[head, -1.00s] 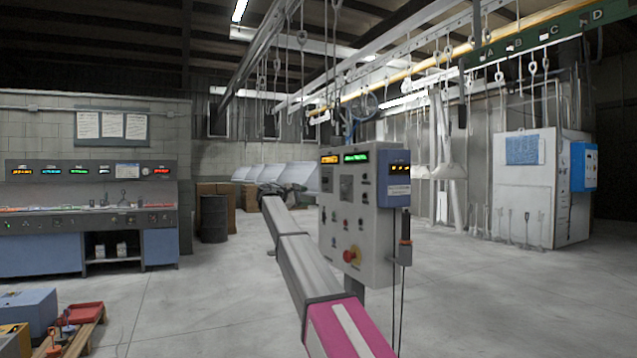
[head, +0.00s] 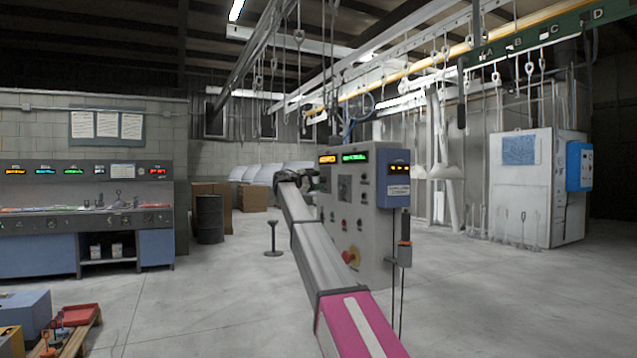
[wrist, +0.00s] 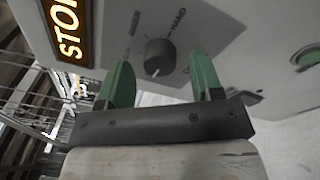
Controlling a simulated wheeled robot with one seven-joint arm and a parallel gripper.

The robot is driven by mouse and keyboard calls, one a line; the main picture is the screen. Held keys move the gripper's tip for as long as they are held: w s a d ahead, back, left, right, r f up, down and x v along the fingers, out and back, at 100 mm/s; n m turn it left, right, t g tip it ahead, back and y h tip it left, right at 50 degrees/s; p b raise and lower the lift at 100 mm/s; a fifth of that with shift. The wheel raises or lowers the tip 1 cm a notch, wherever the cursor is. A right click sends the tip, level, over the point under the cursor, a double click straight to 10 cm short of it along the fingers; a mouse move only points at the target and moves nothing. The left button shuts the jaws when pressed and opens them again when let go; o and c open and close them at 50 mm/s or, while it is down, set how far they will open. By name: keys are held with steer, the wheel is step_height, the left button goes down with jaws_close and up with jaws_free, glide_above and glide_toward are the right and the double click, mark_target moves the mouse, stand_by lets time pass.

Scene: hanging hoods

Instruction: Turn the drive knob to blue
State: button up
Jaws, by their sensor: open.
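In the wrist view a dark round knob (wrist: 158,54) with a pale pointer line sits on a light grey panel face. My gripper (wrist: 162,82) has green fingers, open and apart. The knob shows between and just beyond the fingertips, not gripped. In the head view the grey control cabinet (head: 345,215) stands at centre with several small knobs and buttons. My arm reaches to its left side, and the gripper itself cannot be made out there.
An orange lit display (wrist: 66,30) is close left of the knob, and a green button (wrist: 307,57) is at right. A thin black stand (head: 273,238) is left of my arm.

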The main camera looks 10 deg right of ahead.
steer(key=shift+w+d, duration=0.1)
steer(key=shift+d, duration=0.25)
steer(key=c, duration=0.9)
steer(key=m, duration=0.5)
steer(key=shift+m, duration=0.3)
steer(key=m+h, duration=0.1)
steer(key=m, duration=0.5)
steer(key=shift+m, duration=0.3)
